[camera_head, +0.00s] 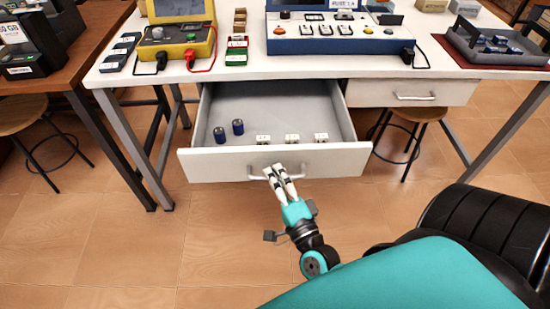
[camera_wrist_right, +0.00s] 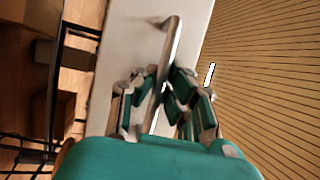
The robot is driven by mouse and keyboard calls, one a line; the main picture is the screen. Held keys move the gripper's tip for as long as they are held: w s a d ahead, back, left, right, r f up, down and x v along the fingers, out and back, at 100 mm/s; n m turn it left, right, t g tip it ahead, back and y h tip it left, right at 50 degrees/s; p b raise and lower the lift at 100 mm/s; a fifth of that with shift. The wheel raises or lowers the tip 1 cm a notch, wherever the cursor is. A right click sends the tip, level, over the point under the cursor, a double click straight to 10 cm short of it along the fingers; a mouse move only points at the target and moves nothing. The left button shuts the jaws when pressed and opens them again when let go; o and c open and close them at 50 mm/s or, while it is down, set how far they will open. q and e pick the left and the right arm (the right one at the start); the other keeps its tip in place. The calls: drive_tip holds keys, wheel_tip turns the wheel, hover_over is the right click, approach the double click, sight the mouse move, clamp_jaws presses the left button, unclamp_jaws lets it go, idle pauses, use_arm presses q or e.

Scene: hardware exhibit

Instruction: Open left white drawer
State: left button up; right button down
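The left white drawer (camera_head: 222,166) stands pulled well out from under the white table in the head view. Its inside shows, with two blue cylinders (camera_head: 228,131) and several small white blocks (camera_head: 292,138) on its floor. My right gripper (camera_head: 278,172) is at the handle (camera_head: 254,176) on the drawer front. In the right wrist view the handle (camera_wrist_right: 173,42) runs between the two fingers of my right gripper (camera_wrist_right: 163,88), which look closed around it. My left gripper is not in view.
The right drawer (camera_head: 455,92) is shut. Stools (camera_head: 425,113) stand under the table, and a brown table (camera_head: 85,45) is at the left. The white tabletop (camera_head: 250,67) carries a yellow device (camera_head: 178,40) and a blue panel (camera_head: 340,45).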

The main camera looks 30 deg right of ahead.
drive_tip(key=c, duration=2)
unclamp_jaws()
drive_tip(key=shift+s+a+f, duration=0.1)
drive_tip(key=shift+s+f, duration=0.05)
drive_tip(key=shift+f, duration=0.05)
drive_tip(key=o, duration=0.6)
drive_tip(key=shift+r, duration=0.1)
drive_tip(key=v, duration=1.2)
